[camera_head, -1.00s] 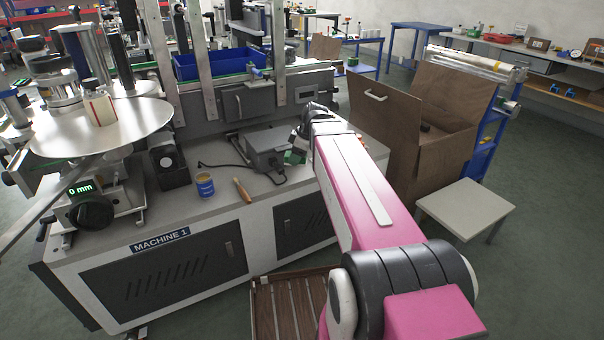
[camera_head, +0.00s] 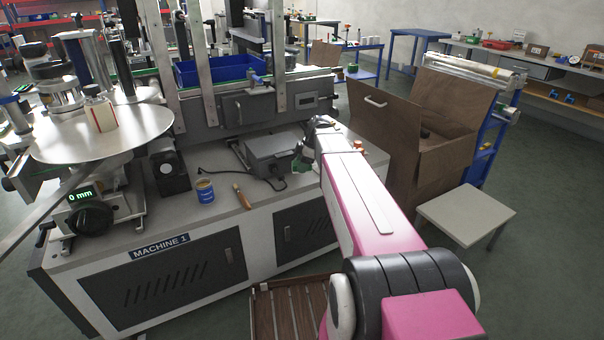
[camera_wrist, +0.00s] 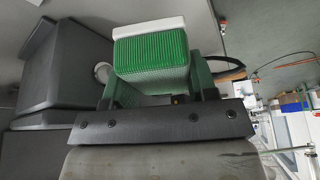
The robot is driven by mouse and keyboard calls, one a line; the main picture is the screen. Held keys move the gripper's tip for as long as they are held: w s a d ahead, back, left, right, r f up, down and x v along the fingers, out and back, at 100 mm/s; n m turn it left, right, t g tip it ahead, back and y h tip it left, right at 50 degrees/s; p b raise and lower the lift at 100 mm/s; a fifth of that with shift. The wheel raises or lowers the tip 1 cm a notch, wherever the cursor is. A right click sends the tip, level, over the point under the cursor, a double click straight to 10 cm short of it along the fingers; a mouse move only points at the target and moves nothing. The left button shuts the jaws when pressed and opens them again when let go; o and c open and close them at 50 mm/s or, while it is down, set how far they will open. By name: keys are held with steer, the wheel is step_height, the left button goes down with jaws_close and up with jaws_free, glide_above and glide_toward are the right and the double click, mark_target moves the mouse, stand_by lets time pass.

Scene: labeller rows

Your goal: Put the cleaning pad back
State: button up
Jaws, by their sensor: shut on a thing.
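The cleaning pad (camera_wrist: 151,52) appears as a block with a ribbed green face and a white edge, in the top middle of the wrist view. My gripper (camera_wrist: 158,82) is shut on it, with one green finger on each side. In the head view my gripper (camera_head: 302,162) is over the back right of the MACHINE 1 worktop, just right of a grey box (camera_head: 271,153). The arm and fingers mostly hide the pad there. I cannot tell whether it touches the worktop.
A blue and yellow tin (camera_head: 205,191) and a wooden-handled brush (camera_head: 242,197) stand and lie on the worktop (camera_head: 225,212) left of the gripper. A black cable runs by the grey box. An open brown carton (camera_head: 385,128) and a small pale table (camera_head: 466,208) are at right.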

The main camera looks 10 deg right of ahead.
mark_target(302, 178)
steer(key=shift+w+d+f, duration=0.15)
steer(key=shift+w+f, duration=0.05)
steer(key=shift+w, duration=0.1)
steer(key=shift+f, duration=1.95)
steer(key=shift+f, duration=0.1)
steer(key=o, duration=0.6)
